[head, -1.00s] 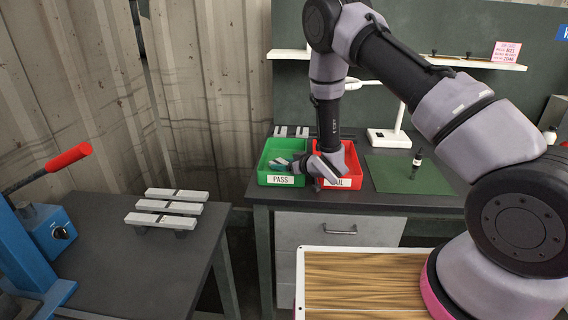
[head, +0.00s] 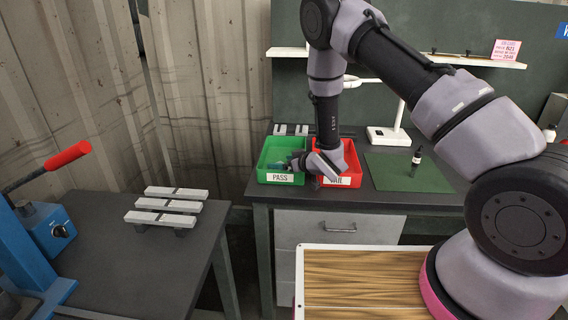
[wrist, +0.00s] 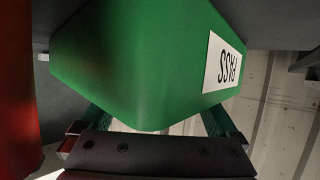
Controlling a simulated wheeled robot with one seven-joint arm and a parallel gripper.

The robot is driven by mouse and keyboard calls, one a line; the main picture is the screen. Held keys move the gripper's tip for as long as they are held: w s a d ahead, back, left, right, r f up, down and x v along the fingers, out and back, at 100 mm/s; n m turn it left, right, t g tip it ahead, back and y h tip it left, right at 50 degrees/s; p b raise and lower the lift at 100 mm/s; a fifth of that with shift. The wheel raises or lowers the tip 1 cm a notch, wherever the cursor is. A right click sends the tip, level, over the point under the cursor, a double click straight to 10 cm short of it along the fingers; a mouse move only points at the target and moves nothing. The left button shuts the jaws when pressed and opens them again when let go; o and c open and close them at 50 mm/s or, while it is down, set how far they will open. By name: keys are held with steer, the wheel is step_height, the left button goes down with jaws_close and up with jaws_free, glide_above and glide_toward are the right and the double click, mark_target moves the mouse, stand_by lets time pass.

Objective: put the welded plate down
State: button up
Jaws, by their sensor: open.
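The green PASS tray (head: 281,178) stands on the back bench, left of the red tray (head: 345,181). My gripper (head: 289,164) is at the right side of the green tray, its fingers over the tray's inside in the head view. In the wrist view my gripper (wrist: 148,122) has its fingers spread wide with no plate seen between them. The green tray's wall (wrist: 130,70) and its PASS label fill much of that view. I cannot make out a welded plate in the green tray; my wrist and the tray walls hide part of the inside.
Small light pieces (head: 291,129) stand behind the green tray. A lamp base (head: 387,137) is behind the mat.

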steer(key=v, duration=1.2)
steer(key=w+d+r+m+t+h, duration=0.15)
steer(key=d+r+m+h, duration=0.25)
steer(key=d+r, duration=0.6)
steer(key=w+d+r+m+g+h, duration=0.1)
steer(key=w+d+r+m+h, duration=0.15)
steer(key=d+r, duration=0.7)
steer(key=s+d+r+m+g+h, duration=0.1)
steer(key=s+d+r+m+h, duration=0.2)
steer(key=s+r, duration=1.05)
steer(key=s+r+m+g+y, duration=0.2)
steer(key=s+r+m, duration=0.1)
steer(key=s, duration=1.1)
steer(key=shift+r, duration=0.75)
steer(key=shift+a, duration=0.1)
